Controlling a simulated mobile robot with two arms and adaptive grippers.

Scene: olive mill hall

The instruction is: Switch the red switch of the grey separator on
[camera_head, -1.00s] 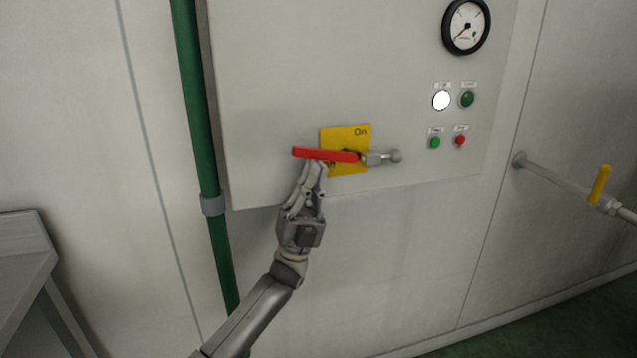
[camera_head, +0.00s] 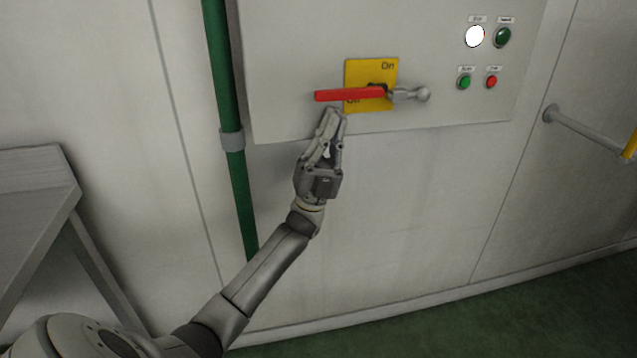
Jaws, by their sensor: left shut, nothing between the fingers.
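The red switch (camera_head: 348,95) is a lever lying nearly level across a yellow plate (camera_head: 388,72) on the grey separator's panel (camera_head: 290,55). Its free end points left. "On" is printed at the plate's upper right; the lower label is partly hidden behind the lever. My left gripper (camera_head: 333,113) is shut and empty, fingers pointing up, just below the lever's left part. I cannot tell whether the fingertips touch the lever. My right gripper is not in view.
A grey knobbed handle (camera_head: 412,94) juts out right of the plate. Push buttons (camera_head: 464,82) and a lit white lamp (camera_head: 474,37) sit further right. A green pipe (camera_head: 222,90) runs down at the left. A grey table (camera_head: 38,180) stands at far left.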

